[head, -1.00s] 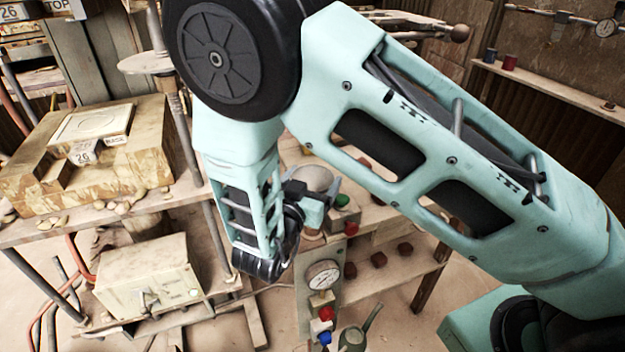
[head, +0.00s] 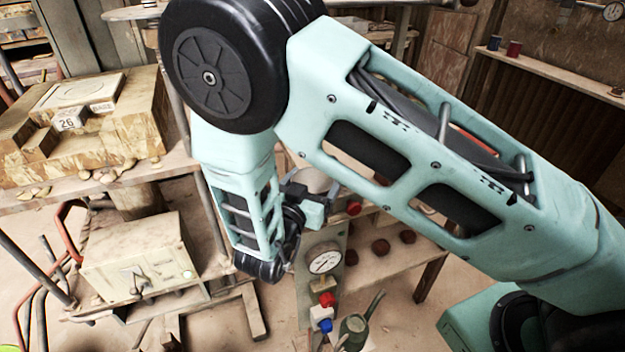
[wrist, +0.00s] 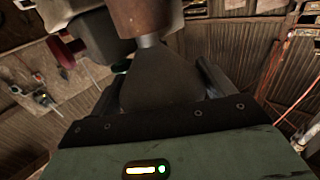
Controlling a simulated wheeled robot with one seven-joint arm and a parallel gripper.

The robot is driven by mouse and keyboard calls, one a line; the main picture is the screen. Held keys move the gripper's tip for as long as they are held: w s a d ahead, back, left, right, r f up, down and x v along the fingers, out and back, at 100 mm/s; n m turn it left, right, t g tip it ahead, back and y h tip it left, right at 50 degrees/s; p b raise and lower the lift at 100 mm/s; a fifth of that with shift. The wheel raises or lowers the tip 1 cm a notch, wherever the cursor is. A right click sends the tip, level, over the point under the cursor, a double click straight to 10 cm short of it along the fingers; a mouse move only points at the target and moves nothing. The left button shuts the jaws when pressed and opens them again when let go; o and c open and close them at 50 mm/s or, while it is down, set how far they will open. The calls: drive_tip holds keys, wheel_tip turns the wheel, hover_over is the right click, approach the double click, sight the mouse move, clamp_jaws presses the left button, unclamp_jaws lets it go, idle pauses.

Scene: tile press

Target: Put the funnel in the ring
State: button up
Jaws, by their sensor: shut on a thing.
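My gripper (head: 318,202) is in the middle of the head view, partly hidden by my own arm. It is shut on the funnel (head: 313,180), whose pale rounded top shows behind the jaws. In the wrist view the funnel (wrist: 160,85) is a dark cone between the two fingers, with its narrow neck pointing away from the palm. A brown cylinder (wrist: 145,14) lies just beyond the neck; I cannot tell whether they touch. I cannot make out the ring for certain in either view.
A panel with a dial gauge (head: 324,258) and red and blue knobs stands below my gripper. A watering can (head: 354,333) is beside it. A dusty block marked 26 (head: 125,120) sits on the left bench, above a pale control box (head: 140,262). A wall shelf (head: 545,75) is at right.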

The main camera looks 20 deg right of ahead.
drive_tip(key=shift+f, duration=0.45)
drive_tip(key=o, duration=0.9)
